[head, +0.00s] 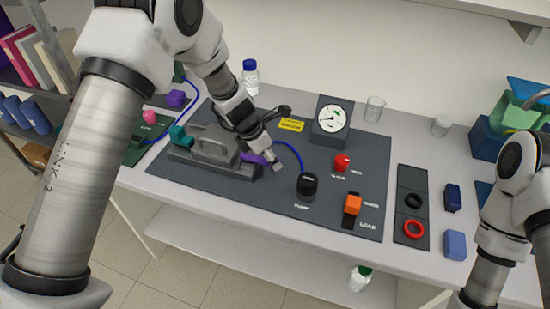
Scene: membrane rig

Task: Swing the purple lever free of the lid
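The purple lever (252,158) sits at the right end of the grey lid (213,146), which has a raised handle and rests on the dark rig panel. A teal lever (179,135) sits at the lid's left end. My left gripper (268,148) reaches down from the upper left to the right end of the purple lever, very close to it. Its fingers are small and partly hidden, so I cannot tell whether they grip it. My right arm shows at the right edge; its gripper is not visible.
On the panel stand a gauge (332,119), a black knob (307,185), a red knob (341,162) and an orange switch (352,204). A blue tube (291,150) runs behind my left gripper. A strip with black and red rings (414,230) lies to the right.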

